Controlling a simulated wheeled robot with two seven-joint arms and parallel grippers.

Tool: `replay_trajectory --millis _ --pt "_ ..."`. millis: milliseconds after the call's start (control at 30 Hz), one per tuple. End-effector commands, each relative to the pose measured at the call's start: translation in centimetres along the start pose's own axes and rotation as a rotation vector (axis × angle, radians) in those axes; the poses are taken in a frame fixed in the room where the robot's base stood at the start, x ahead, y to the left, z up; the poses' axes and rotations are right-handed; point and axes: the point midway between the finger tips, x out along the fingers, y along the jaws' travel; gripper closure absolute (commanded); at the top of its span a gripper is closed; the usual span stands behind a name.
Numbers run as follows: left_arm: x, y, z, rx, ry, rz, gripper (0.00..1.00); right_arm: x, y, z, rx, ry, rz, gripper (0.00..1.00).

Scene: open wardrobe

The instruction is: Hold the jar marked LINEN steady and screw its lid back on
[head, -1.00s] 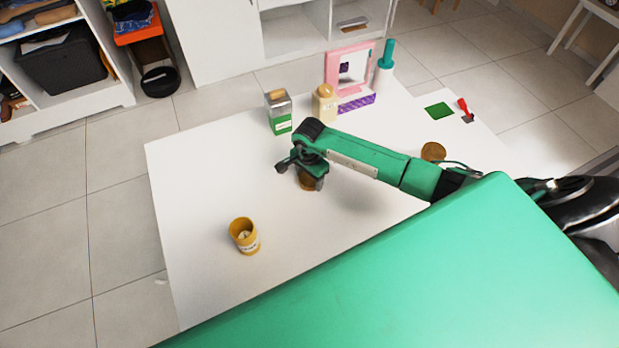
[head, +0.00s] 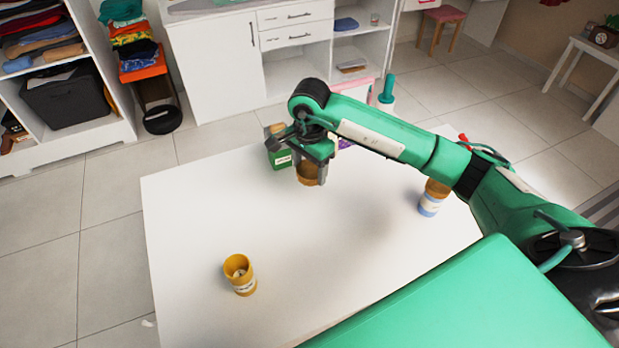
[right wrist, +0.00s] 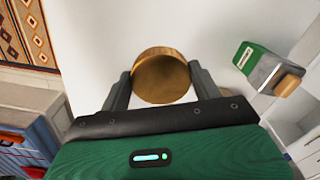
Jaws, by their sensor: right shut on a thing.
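An open amber jar (head: 240,278) with a pale label stands upright on the white table, left of centre; its label is too small to read. My right gripper (head: 313,172) is shut on a round brown lid (head: 309,175) and holds it above the table, to the upper right of the open jar. The right wrist view shows the lid (right wrist: 161,76) between the two fingers (right wrist: 160,88). My left gripper is not in view.
A lidded amber jar (head: 433,198) with a blue-and-white label stands at the right of the white table (head: 190,200). A green-and-grey container (head: 278,155) stands behind my right gripper. The table around the open jar is clear.

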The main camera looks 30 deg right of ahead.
Motion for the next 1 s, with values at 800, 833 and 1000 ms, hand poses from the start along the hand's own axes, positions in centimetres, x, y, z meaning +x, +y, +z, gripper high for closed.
replay_trajectory --millis 800,833,1000 --pt "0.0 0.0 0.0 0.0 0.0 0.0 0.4 -1.0 3.5 4.6 -0.666 0.019 -0.015 0.58" --pt "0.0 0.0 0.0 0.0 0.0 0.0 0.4 -1.1 4.0 5.0 -0.736 0.02 -0.015 0.58" --pt "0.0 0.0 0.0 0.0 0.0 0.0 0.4 -1.0 6.4 7.0 -1.06 0.012 -0.006 0.58"
